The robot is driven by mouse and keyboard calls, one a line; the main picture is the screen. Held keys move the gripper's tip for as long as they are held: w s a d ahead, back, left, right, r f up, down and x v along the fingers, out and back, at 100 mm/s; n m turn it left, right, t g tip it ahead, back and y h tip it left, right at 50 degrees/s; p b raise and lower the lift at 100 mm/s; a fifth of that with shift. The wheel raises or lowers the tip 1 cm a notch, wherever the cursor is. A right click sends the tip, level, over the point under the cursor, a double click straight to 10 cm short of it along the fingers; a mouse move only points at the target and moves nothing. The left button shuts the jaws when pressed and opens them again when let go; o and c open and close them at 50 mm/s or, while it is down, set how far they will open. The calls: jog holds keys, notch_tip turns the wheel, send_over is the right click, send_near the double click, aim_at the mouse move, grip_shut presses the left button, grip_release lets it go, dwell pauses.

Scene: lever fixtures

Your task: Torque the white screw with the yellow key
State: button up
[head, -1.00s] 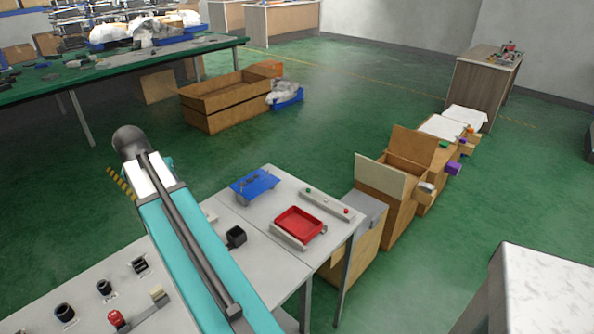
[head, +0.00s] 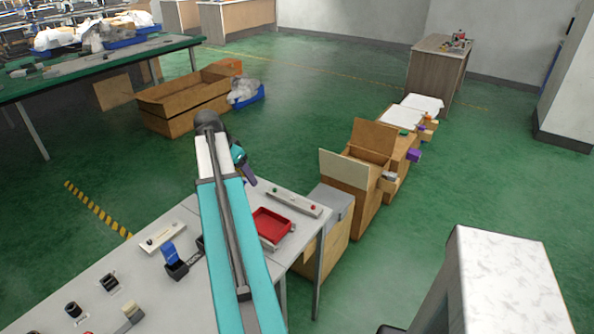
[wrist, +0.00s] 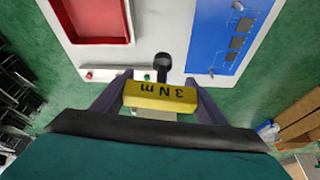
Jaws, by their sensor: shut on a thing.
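A dark round end (wrist: 163,60) shows just beyond the key. Past it lies a pale strip (head: 300,204) with a red screw (wrist: 89,76) and a green screw (wrist: 210,72) at its ends. In the head view my arm partly hides the gripper, and the key is hidden.
A red tray (head: 271,224) sits beside the strip on the grey table. A black block with a blue handle (head: 170,256) and several dark sockets stand nearer. Cardboard boxes (head: 350,185) stand right of the table.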

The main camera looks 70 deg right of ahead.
jog(key=s+d+m+g, duration=0.1)
jog(key=s+d+m, duration=0.2)
jog(key=s, duration=0.5)
jog(key=s+d+f+m+y+p, duration=0.1)
jog(key=s+d+m, duration=0.1)
jog(key=s+d, duration=0.3)
jog(key=s, duration=0.3)
jog(key=shift+s+d+m+g, duration=0.25)
jog(key=shift+s+m+g, duration=0.05)
jog(key=shift+m+g, duration=0.1)
jog(key=shift+f+b, duration=1.45)
jog(key=shift+f, duration=1.3)
jog(key=o, duration=0.6)
jog(key=shift+c, duration=0.2)
jog(key=c, duration=0.6)
